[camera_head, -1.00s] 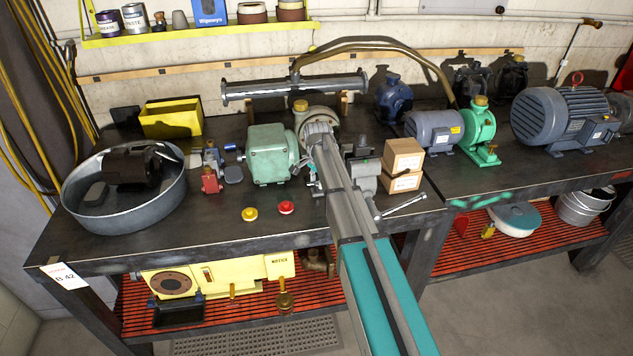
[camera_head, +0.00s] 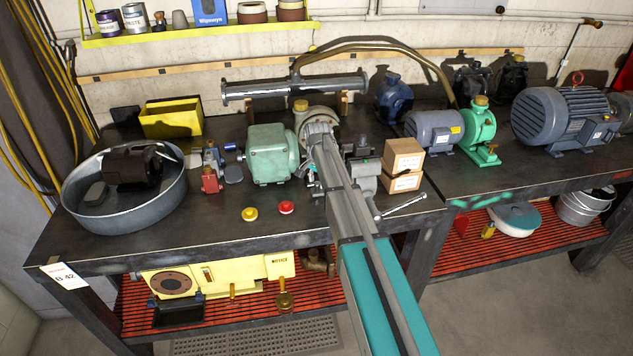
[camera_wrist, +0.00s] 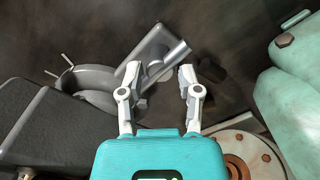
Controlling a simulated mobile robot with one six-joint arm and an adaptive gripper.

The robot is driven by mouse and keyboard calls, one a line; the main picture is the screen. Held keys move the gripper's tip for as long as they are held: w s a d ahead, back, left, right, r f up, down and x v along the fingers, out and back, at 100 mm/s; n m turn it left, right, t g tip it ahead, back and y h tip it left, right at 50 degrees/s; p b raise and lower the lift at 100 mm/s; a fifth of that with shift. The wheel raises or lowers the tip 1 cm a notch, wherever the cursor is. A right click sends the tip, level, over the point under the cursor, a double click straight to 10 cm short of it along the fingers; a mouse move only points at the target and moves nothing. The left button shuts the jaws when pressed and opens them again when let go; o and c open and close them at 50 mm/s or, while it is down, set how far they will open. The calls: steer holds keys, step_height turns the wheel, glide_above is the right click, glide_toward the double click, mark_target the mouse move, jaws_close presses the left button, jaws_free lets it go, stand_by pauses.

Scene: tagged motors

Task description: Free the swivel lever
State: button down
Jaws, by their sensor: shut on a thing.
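The grey bench vise (camera_head: 366,172) stands on the bench right of my arm in the head view. In the wrist view its dark body (camera_wrist: 50,135) is at the left, with a round grey base beside it. A short light-grey lever (camera_wrist: 176,52) projects from near that base. My gripper (camera_wrist: 160,74) has its two white fingers on either side of the lever's near end, with a gap between the fingertips. It is shut on the lever, though the exact contact is hard to see. In the head view my arm hides the lever and most of the gripper.
A pale green motor (camera_head: 270,153) stands close left of my arm; its housing (camera_wrist: 290,90) fills the wrist view's right side. Cardboard boxes (camera_head: 404,158) sit right of the vise. The vise's long handle (camera_head: 403,206) reaches the front edge. Yellow and red buttons (camera_head: 286,208) lie on the bench.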

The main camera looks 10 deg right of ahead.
steer(key=shift+c, duration=1.8)
jaws_free()
steer(key=shift+r, duration=0.1)
